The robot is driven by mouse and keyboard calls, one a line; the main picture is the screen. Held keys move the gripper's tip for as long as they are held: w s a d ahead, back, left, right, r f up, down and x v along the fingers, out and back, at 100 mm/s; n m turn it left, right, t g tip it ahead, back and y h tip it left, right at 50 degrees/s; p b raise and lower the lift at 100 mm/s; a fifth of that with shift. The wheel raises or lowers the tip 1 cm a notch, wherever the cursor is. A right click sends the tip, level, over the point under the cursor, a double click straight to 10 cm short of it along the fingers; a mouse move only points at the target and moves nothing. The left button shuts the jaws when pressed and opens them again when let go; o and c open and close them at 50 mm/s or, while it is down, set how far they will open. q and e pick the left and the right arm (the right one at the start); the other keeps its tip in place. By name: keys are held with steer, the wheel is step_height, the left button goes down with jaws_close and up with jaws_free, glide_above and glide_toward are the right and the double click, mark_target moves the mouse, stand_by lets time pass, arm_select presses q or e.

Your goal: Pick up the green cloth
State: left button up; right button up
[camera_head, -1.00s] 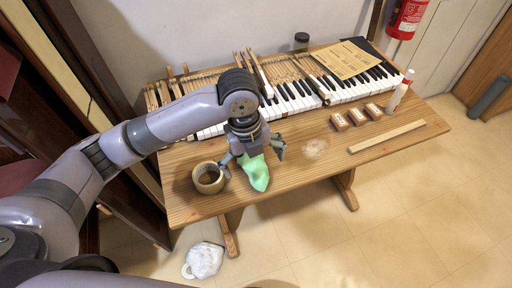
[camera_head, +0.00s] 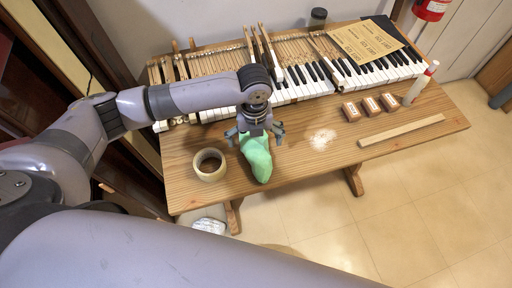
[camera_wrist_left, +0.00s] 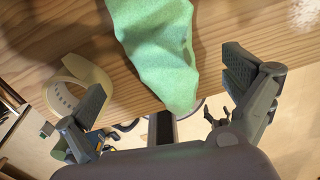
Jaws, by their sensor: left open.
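The green cloth (camera_head: 257,158) lies crumpled on the wooden table near its front edge. In the left wrist view the cloth (camera_wrist_left: 163,50) runs from the top middle down between my spread fingers. My left gripper (camera_head: 255,138) is open and points down over the far end of the cloth. In the left wrist view my left gripper (camera_wrist_left: 165,95) has a finger on each side of the cloth, with bare table visible on both sides. I cannot tell whether the fingers touch it. My right gripper is not in view.
A roll of tape (camera_head: 209,164) stands just left of the cloth. Piano keys (camera_head: 300,88) fill the table's back. Small boxes (camera_head: 370,106), a white bottle (camera_head: 421,83) and a wooden strip (camera_head: 402,130) are to the right.

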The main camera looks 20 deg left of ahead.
mark_target(255, 146)
arm_select(q)
steer(key=shift+f, duration=0.2)
steer(key=shift+s+f, duration=0.1)
steer(key=shift+f, duration=0.2)
step_height(255, 146, down, 4)
steer(key=shift+d+r+p, duration=0.1)
steer(key=shift+r+p, duration=0.05)
steer(key=shift+p, duration=0.45)
steer(key=shift+f, duration=0.4)
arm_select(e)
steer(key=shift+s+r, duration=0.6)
arm_select(q)
steer(key=shift+c, duration=0.2)
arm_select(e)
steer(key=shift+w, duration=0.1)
arm_select(q)
steer(key=c, duration=1.2)
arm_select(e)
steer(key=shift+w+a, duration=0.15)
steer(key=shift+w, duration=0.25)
arm_select(q)
steer(key=shift+o, duration=0.2)
steer(key=shift+r, duration=0.1)
